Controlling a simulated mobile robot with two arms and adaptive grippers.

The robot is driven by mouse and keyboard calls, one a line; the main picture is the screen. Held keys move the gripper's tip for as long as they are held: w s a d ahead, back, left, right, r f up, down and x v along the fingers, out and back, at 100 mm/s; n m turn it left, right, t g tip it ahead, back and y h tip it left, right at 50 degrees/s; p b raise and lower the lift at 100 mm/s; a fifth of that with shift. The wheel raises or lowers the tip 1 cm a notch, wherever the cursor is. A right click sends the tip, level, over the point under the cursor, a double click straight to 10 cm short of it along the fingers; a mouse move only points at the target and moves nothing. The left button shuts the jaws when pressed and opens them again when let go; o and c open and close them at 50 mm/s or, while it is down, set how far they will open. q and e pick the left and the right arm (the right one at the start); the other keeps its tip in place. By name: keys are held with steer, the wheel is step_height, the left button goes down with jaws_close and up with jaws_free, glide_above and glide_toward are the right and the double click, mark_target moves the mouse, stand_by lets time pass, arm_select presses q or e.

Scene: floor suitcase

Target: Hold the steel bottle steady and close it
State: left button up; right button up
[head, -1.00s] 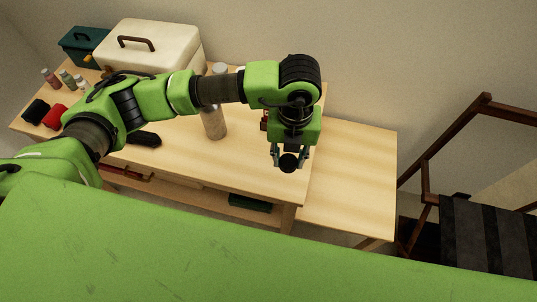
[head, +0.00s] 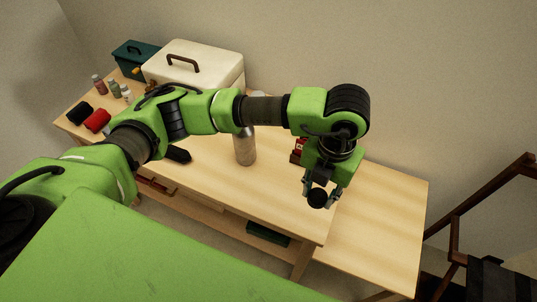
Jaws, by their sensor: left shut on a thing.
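The steel bottle (head: 245,147) stands upright on the wooden table, with my left arm crossing in front of its upper part, so its mouth is hidden. My left gripper (head: 317,197) points down over the right part of the table, to the right of the bottle and apart from it. It is shut on a small round black thing, which looks like the bottle's cap (head: 317,198). My right gripper is not in view.
A cream box with a handle (head: 195,68) and a teal box (head: 133,60) stand at the back left. Several small bottles (head: 115,89), a red roll (head: 97,120) and a black roll (head: 79,113) are at the left. The right tabletop (head: 385,215) is clear. A dark wooden chair (head: 480,210) stands at the right.

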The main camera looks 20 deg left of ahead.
arm_select(q)
steer(key=a+r+m, duration=0.6)
steer(key=a+m, duration=0.2)
steer(key=m, duration=0.9)
steer(key=a+r+m, duration=0.6)
steer(key=a+m, duration=0.2)
steer(key=m, duration=0.8)
steer(key=shift+w+a+r+m, duration=0.2)
steer(key=shift+w+r+m, duration=0.1)
steer(key=shift+r+m, duration=0.1)
steer(key=shift+f, duration=0.1)
